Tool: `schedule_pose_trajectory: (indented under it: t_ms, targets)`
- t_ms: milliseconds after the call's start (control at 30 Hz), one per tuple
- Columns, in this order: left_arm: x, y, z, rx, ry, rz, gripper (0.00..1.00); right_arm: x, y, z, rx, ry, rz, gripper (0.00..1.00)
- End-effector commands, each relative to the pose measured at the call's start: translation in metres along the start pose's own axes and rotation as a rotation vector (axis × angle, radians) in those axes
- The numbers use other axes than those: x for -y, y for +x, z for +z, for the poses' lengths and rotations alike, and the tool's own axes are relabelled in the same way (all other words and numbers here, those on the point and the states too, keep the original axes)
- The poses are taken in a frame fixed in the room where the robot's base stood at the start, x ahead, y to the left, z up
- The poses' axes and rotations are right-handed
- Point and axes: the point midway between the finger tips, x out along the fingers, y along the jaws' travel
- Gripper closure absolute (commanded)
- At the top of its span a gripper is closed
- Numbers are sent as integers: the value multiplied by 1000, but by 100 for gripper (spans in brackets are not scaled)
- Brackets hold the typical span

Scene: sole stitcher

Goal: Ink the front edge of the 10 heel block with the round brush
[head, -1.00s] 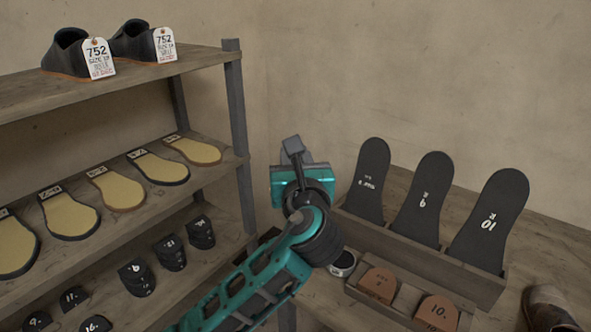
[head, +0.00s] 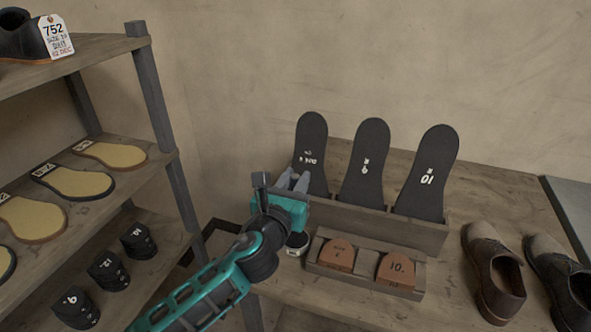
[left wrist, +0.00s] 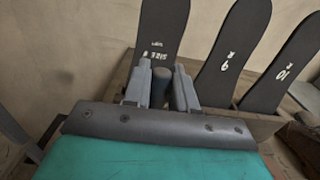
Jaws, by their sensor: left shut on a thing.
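The 10 heel block (head: 397,268) is brown with a dark "10." and sits in the right part of a low wooden tray (head: 360,283). A similar brown block (head: 337,254) sits left of it. My left gripper (head: 291,181) is up and left of the tray, in front of the leftmost black sole. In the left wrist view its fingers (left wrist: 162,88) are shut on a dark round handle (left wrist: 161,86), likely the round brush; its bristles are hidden. A small round pot (head: 297,246), probably ink, stands below the gripper, partly covered by it. My right gripper is out of view.
Several black soles (head: 364,165) stand upright in a wooden rack (head: 392,230) behind the tray. Shoes (head: 494,272) stand at the right of the bench (head: 465,195). A shelf unit (head: 160,120) with soles and black heel pieces is at the left. Bench space in front of the tray is free.

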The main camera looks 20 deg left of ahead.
Motion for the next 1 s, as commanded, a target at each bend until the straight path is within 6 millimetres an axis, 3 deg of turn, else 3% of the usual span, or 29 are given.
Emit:
schedule_pose_trajectory:
  t_ms: [300, 600, 1000]
  targets:
    - [0, -1, -24, -5, -3, -6, 100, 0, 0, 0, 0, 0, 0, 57]
    - [0, 0, -56, -1, -1, -6, 100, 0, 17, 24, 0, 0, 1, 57]
    - [0, -1, -61, -1, -2, -6, 100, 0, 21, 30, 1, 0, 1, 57]
